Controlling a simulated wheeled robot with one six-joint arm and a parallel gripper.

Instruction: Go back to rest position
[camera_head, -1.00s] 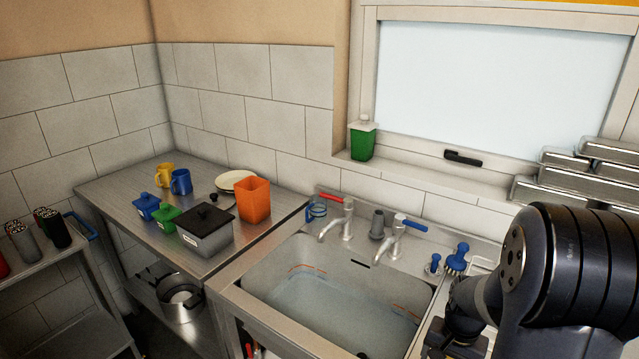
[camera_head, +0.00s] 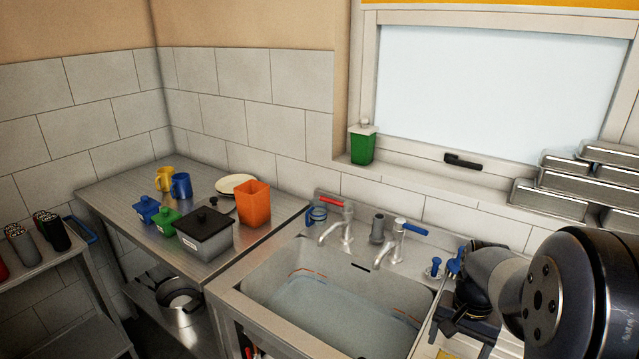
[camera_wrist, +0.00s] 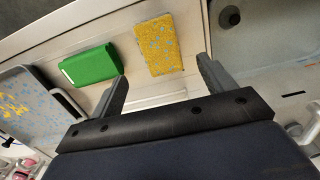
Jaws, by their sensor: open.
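My arm comes in from the lower right in the head view, and my gripper (camera_head: 462,318) is at the right edge of the sink, seen small and partly hidden by the arm. In the wrist view my gripper (camera_wrist: 162,68) has its two fingers wide apart with nothing between them. Beyond the fingertips lie a yellow speckled sponge (camera_wrist: 158,45) and a green block-like object (camera_wrist: 91,66) on a pale surface. The fingers look apart from both.
The sink (camera_head: 275,262) holds water, with red-handled (camera_head: 336,223) and blue-handled (camera_head: 399,242) taps behind it. A steel counter (camera_head: 120,197) with an orange container (camera_head: 254,204) and mugs stands left. Steel pans (camera_head: 560,198) are stacked on the right, near my arm.

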